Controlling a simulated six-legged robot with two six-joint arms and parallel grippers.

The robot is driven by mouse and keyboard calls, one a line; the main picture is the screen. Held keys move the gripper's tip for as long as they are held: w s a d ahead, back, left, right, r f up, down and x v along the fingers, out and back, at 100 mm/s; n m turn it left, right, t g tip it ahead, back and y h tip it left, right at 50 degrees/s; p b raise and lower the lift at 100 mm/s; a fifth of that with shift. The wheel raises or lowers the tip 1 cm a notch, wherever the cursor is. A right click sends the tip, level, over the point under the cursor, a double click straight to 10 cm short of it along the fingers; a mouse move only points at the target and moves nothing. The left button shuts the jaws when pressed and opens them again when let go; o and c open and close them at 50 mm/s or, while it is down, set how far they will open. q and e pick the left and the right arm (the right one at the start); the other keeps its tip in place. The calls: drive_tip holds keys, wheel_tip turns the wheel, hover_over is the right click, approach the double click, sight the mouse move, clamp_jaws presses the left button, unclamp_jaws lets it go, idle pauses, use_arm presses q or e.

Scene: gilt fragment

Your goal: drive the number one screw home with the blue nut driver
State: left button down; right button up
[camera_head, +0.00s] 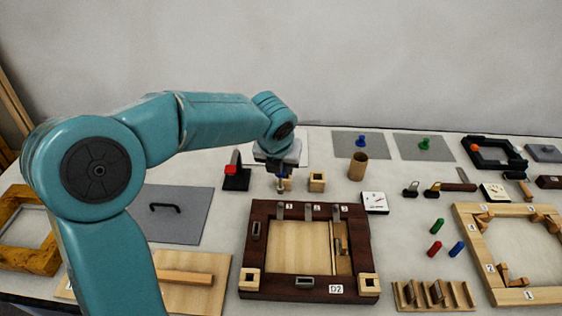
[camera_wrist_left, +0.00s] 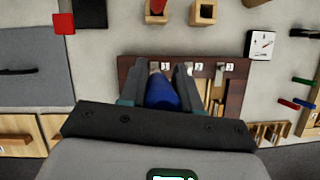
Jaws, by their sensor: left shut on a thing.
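My left gripper (camera_head: 280,172) hangs over the back left of the dark wooden frame (camera_head: 258,260), pointing down. It is shut on the blue nut driver (camera_wrist_left: 162,92), whose blue handle fills the gap between the fingers in the left wrist view. In the head view little of the driver shows below the fingers. Metal clips labelled 1 (camera_head: 280,212), 2 (camera_head: 309,213) and 3 (camera_head: 337,214) sit along the frame's back rail. The driver is near clip 1; its tip is hidden in the wrist view. The number one screw is too small to make out. My right gripper is not in view.
Small wooden blocks (camera_head: 317,182) and a red-topped stand (camera_head: 234,178) are behind the frame. A grey panel with a handle (camera_head: 180,222) lies left.

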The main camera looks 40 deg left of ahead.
sight(281, 178)
use_arm(q)
drive_tip(key=shift+f+b, duration=1.25)
drive_tip(key=shift+f, duration=1.1)
drive_tip(key=shift+f, duration=0.5)
idle(0.6)
drive_tip(key=shift+r+p, duration=2.4)
drive_tip(key=shift+r, duration=0.25)
